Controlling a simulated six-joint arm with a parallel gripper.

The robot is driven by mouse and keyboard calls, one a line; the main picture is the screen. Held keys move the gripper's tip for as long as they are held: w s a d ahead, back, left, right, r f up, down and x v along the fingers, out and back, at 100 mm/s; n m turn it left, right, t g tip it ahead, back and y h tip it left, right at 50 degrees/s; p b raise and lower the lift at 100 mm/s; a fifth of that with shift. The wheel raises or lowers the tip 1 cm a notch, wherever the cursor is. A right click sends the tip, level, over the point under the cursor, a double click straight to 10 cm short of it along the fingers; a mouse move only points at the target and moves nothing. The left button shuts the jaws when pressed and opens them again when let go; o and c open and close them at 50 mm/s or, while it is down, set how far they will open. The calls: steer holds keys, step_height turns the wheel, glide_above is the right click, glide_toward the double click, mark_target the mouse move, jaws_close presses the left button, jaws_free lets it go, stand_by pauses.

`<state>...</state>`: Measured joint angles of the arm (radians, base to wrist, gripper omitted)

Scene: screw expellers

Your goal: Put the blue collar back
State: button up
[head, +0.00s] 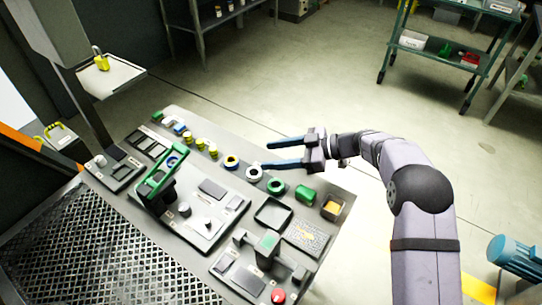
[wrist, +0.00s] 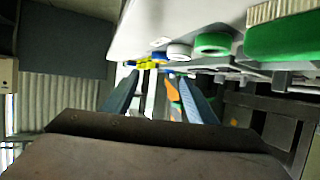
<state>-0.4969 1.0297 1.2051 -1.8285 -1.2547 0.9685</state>
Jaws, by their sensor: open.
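A blue ring (head: 173,160), which looks like the blue collar, sits at the green-handled fixture (head: 155,172) on the bench, partly hidden by the green frame. In the row of rings are a dark ring with yellow (head: 232,161), a white ring (head: 253,173) and a green ring (head: 276,186). My gripper (head: 267,154) is open and empty, its two blue fingers pointing left near the bench's far right edge, close to the white ring. In the wrist view the fingers (wrist: 158,88) are apart; the white ring (wrist: 178,52) and green ring (wrist: 213,43) show beyond them.
Several yellow pieces (head: 200,144) stand left of the rings. A green block (head: 305,194), an open dark tray (head: 273,213) and a box with orange contents (head: 333,207) are at the bench's right. A red knob (head: 278,296) is at the front.

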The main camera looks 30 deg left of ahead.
steer(key=shift+w, duration=0.1)
